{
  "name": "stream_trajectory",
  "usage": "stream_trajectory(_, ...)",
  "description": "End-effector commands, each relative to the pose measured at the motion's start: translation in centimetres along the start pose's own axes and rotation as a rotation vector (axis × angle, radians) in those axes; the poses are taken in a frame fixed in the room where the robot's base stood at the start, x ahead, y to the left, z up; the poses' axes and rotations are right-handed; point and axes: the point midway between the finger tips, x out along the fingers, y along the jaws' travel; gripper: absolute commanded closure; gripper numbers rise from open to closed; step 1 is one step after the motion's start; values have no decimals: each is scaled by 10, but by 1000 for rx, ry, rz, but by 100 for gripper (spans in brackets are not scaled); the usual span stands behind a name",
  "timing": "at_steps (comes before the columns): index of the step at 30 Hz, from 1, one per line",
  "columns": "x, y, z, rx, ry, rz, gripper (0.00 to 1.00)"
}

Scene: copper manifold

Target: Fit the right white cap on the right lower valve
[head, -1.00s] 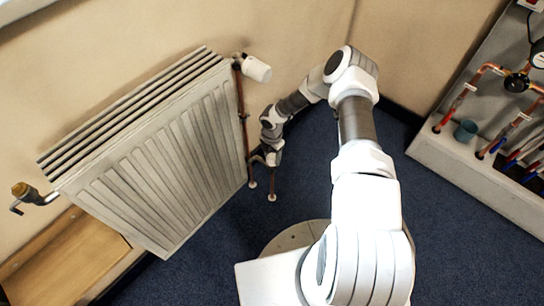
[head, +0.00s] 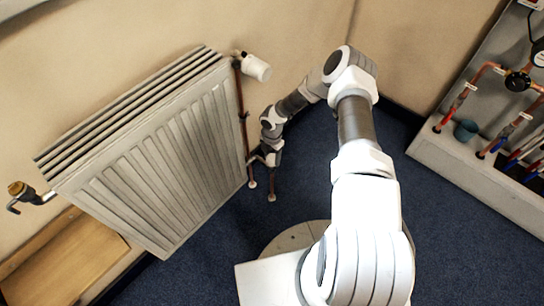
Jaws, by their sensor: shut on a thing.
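My gripper (head: 258,156) is low at the right lower corner of the white radiator (head: 150,165), beside the thin copper pipes (head: 271,185) that rise from the floor. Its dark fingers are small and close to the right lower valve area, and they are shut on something. The held white cap is too small and hidden to make out. The right lower valve is also largely hidden by my wrist and fingers. I cannot tell whether cap and valve touch.
A white thermostat head (head: 257,68) sticks out at the radiator's upper right. A brass valve (head: 20,189) is at its left end, above a wooden bench (head: 65,262). Blue carpet lies between.

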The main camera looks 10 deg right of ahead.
Motion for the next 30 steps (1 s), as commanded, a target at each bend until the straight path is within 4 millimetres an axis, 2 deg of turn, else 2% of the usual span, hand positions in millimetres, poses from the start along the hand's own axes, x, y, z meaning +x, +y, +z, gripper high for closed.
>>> stream_trajectory(28,14,0,0,0,0,0,95)
stream_trajectory(29,13,0,0,0,0,0,39)
stream_trajectory(30,13,0,0,0,0,0,32)
